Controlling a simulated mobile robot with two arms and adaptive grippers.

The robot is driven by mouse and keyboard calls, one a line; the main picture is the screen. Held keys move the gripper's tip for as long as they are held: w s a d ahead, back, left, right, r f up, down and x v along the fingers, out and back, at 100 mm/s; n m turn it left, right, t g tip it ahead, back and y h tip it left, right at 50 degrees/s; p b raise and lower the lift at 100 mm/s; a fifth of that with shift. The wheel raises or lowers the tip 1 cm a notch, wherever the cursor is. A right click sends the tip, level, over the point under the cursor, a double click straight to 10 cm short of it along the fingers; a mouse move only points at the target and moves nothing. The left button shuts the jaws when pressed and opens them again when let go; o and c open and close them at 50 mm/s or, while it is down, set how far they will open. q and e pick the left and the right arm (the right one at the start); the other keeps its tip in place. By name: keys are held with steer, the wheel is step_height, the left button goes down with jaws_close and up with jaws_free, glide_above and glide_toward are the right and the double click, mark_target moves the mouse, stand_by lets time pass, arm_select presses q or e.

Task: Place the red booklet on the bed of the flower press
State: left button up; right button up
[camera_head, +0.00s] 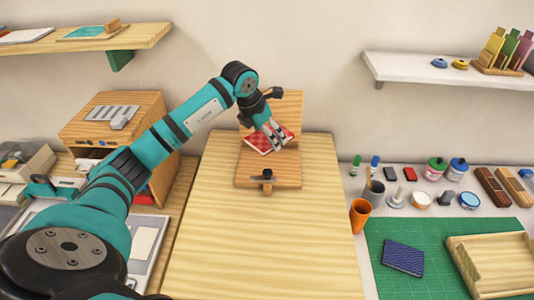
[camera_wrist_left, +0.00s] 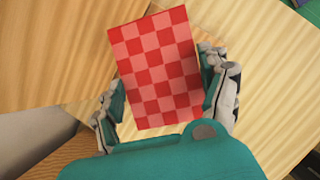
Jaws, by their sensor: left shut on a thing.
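The red booklet (camera_head: 259,141), with a red and pink checked cover, is held by my left gripper (camera_head: 273,134). In the left wrist view the booklet (camera_wrist_left: 157,68) sits between the two fingers, its cover facing the camera. The flower press is a wooden board with a flat bed (camera_head: 255,170) and a raised wooden lid (camera_head: 290,108) standing behind it. A small dark knob with a wooden post is at the bed's front. The booklet appears above the back part of the bed, slightly tilted; the exact gap cannot be told. My right gripper is not in view.
The wooden table (camera_head: 260,240) is clear in front of the press. An orange cup (camera_head: 360,215) stands by its right edge. A green mat (camera_head: 430,270) with a dark blue booklet (camera_head: 403,258) and a wooden tray (camera_head: 490,265) lies right. A wooden cabinet (camera_head: 85,125) stands left.

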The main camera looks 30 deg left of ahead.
arm_select(q)
steer(key=p, duration=0.1)
glide_above(270, 164)
steer(key=s, duration=0.2)
step_height(270, 164, down, 6)
steer(key=shift+f, duration=0.1)
step_height(270, 164, down, 3)
steer(key=shift+d+r+p, duration=0.1)
steer(key=shift+p, duration=0.55)
steer(key=shift+w+f+p, duration=0.2)
steer(key=shift+w+p, duration=0.05)
steer(key=shift+p, duration=0.1)
steer(key=shift+w+a+f, duration=0.15)
steer(key=shift+a+f, duration=0.1)
steer(key=shift+f, duration=0.15)
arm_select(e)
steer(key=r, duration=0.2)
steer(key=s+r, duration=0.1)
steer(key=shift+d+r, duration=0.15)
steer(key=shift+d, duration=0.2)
arm_select(q)
steer(key=shift+f, duration=0.15)
steer(key=o, duration=1.2)
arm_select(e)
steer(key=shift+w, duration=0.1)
